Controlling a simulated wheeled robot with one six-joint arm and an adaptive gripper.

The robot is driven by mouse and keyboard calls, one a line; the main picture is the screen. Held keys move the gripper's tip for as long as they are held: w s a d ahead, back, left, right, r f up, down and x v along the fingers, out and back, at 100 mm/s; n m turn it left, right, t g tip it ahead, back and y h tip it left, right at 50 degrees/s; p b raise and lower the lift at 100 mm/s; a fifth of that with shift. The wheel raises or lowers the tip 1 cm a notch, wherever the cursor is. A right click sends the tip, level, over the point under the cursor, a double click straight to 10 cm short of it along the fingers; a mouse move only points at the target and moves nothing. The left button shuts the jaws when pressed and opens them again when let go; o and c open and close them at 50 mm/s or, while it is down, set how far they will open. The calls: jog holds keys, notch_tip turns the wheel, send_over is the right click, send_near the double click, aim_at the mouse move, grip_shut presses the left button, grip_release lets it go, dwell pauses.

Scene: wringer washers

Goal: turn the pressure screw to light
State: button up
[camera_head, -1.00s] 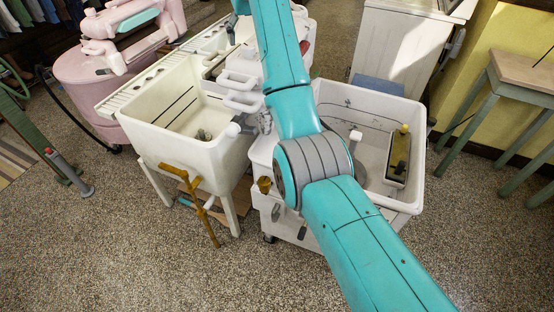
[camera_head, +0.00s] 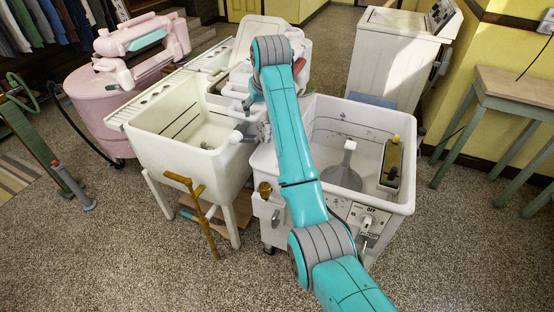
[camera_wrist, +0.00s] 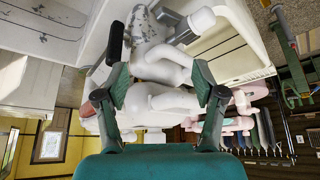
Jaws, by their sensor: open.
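The white wringer washer has an open tub (camera_head: 406,207) with a grey paddle (camera_head: 343,168) inside. Its white wringer (camera_head: 240,88) stands between the tub and the double sink, partly hidden by my arm. A red part (camera_head: 299,66) shows beside my arm's far end. In the wrist view, my gripper (camera_wrist: 169,92) is open, with its fingers apart on either side of rounded white wringer parts (camera_wrist: 160,104). I cannot tell whether the fingers touch them. I cannot make out the pressure screw or its setting for sure. In the head view my gripper is hidden behind my arm.
A cream double sink (camera_head: 178,158) stands left of the washer, with a brown T-shaped post (camera_head: 203,213) in front. A pink washer (camera_head: 98,103) is further left. A white cabinet (camera_head: 394,62) and a wooden-topped table (camera_head: 518,80) stand to the right. The front floor is open.

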jog(key=s+d+f, duration=0.1)
jog(key=d+f, duration=0.1)
jog(key=f, duration=0.6)
jog(key=s+d+f+t, duration=0.1)
jog(key=s+d+f, duration=0.1)
jog(key=f, duration=0.6)
jog(key=shift+s+d+m, duration=0.2)
jog(key=shift+d+m, duration=0.2)
jog(key=shift+d, duration=0.05)
jog(key=shift+t, duration=0.3)
